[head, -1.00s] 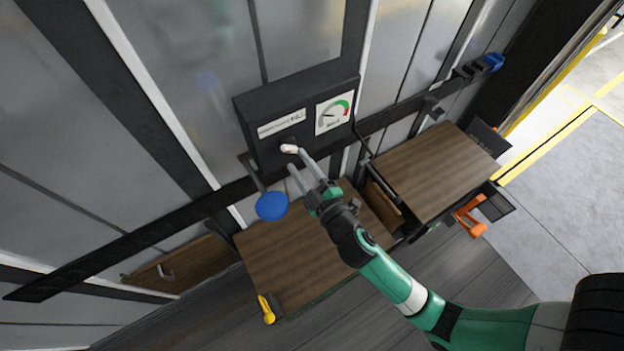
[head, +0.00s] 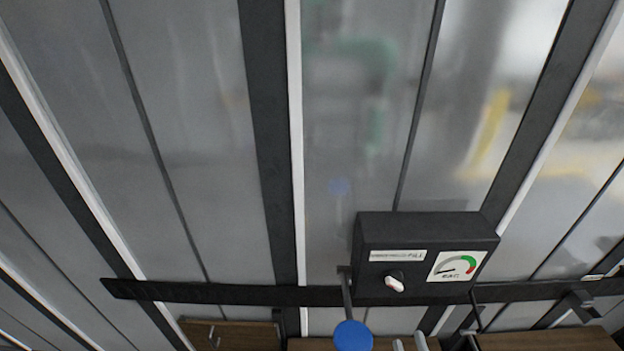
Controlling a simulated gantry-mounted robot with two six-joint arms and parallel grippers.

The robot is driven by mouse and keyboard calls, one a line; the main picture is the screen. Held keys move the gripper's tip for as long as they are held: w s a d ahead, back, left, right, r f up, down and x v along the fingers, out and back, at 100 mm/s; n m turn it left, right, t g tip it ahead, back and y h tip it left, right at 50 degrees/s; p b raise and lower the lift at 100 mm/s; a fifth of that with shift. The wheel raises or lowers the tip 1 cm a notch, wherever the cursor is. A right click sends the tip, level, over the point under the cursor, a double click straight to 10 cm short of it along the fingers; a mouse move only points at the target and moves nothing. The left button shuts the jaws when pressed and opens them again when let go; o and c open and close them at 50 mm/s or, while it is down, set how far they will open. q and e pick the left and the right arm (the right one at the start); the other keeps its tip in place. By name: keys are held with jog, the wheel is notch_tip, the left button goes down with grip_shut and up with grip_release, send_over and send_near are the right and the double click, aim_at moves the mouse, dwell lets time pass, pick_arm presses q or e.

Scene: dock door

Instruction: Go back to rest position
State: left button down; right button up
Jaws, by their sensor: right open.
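Only the two finger tips of my right gripper (head: 410,343) show, at the bottom edge of the head view. They are apart, with nothing seen between them. They are below the black control box (head: 371,230) and to the right of the blue round disc (head: 353,336). The rest of my right arm is out of frame. My left gripper is not in view.
The box carries a white-tipped knob (head: 394,283) and a dial gauge (head: 457,266). A black rail (head: 220,293) crosses the grey panelled wall (head: 200,120). Wooden shelf tops (head: 550,339) show along the bottom edge. The wall above the box is clear.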

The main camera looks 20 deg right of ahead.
jog(key=w+r+m+t+h+p, duration=0.1)
jog(key=w+r+m+t+p, duration=0.2)
jog(key=r, duration=1.2)
jog(key=w+r+m+t+h+p, duration=0.2)
jog(key=w+r+m, duration=0.15)
jog(key=r, duration=1.25)
jog(key=s+a+r+t+y, duration=0.1)
jog(key=a+r+t+y, duration=0.1)
jog(key=r, duration=0.5)
jog(key=s+a+r+n+t+y+p, duration=0.1)
jog(key=s+a+r+y, duration=0.1)
jog(key=r+y, duration=0.3)
jog(key=s+a+r+t+y+p, duration=0.1)
jog(key=a+r+t+y, duration=0.1)
jog(key=r, duration=0.9)
jog(key=shift+s+a+t+y, duration=0.35)
jog(key=shift+a+y, duration=0.5)
jog(key=shift+y, duration=0.35)
